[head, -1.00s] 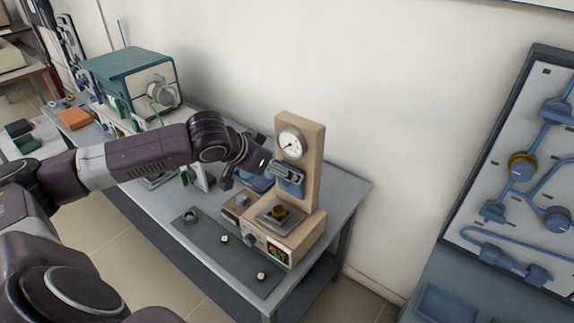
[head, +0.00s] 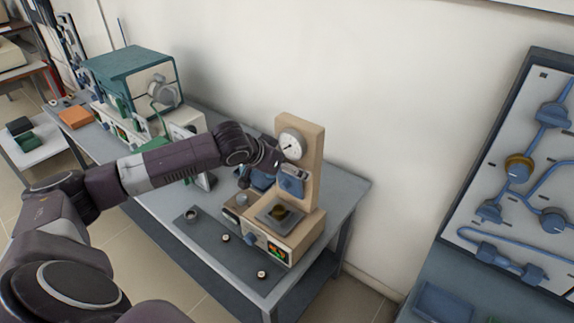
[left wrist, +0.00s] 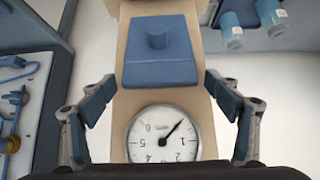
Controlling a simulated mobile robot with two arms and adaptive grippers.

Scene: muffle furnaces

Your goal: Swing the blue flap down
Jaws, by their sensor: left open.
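The blue flap (head: 292,186) is on the tan column (head: 313,165), just below the round gauge in the head view. The left wrist view shows the flap (left wrist: 157,58) as a blue plate with a raised blue knob, facing the camera. My left gripper (head: 279,172) is in front of the column by the flap. In the left wrist view my left gripper (left wrist: 160,88) is open, one finger on each side of the column, with nothing between the pads but the view of flap and column. Contact cannot be told. My right gripper is not in view.
The gauge (head: 291,144) also shows upside down in the left wrist view (left wrist: 165,137). A teal furnace (head: 133,75) stands further left on the grey bench. A blue-piped panel (head: 520,180) is at right.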

